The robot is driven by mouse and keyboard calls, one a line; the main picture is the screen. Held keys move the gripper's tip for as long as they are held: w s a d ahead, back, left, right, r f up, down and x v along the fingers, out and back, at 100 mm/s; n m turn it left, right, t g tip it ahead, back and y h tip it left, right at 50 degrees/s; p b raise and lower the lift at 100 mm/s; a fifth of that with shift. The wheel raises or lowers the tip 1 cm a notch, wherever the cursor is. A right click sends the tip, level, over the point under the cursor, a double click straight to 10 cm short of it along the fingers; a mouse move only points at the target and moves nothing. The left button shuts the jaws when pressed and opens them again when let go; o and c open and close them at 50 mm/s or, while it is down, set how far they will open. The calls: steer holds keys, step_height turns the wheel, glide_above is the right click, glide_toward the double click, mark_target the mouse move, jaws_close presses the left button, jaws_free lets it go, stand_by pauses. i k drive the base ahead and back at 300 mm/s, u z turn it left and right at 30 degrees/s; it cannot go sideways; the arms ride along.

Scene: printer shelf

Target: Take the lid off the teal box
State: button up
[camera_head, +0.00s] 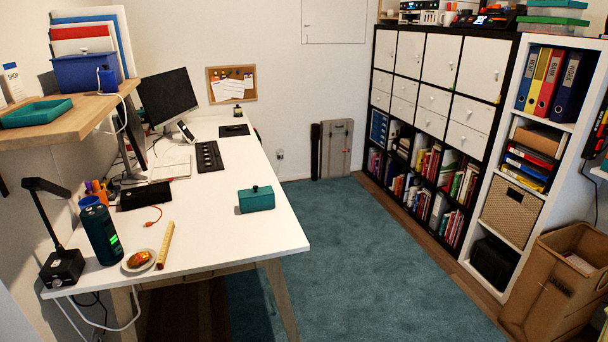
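A small teal box (257,203) stands on the white desk near its right edge. Its teal lid (256,192) sits on top, with a small dark knob in the middle. The lid looks closed on the box, and the inside is hidden. My gripper and arm are not in view.
The white desk (225,240) is bare around the teal box. A dark bottle (100,234), a plate with food (139,261), a ruler-like strip (166,244), a black lamp (62,262) and monitors (167,96) stand to the left. Blue-green carpet (370,260) lies open right of the desk.

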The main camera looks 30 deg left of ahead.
mark_target(256, 191)
steer(key=i, duration=2.15)
steer(key=u, duration=2.65)
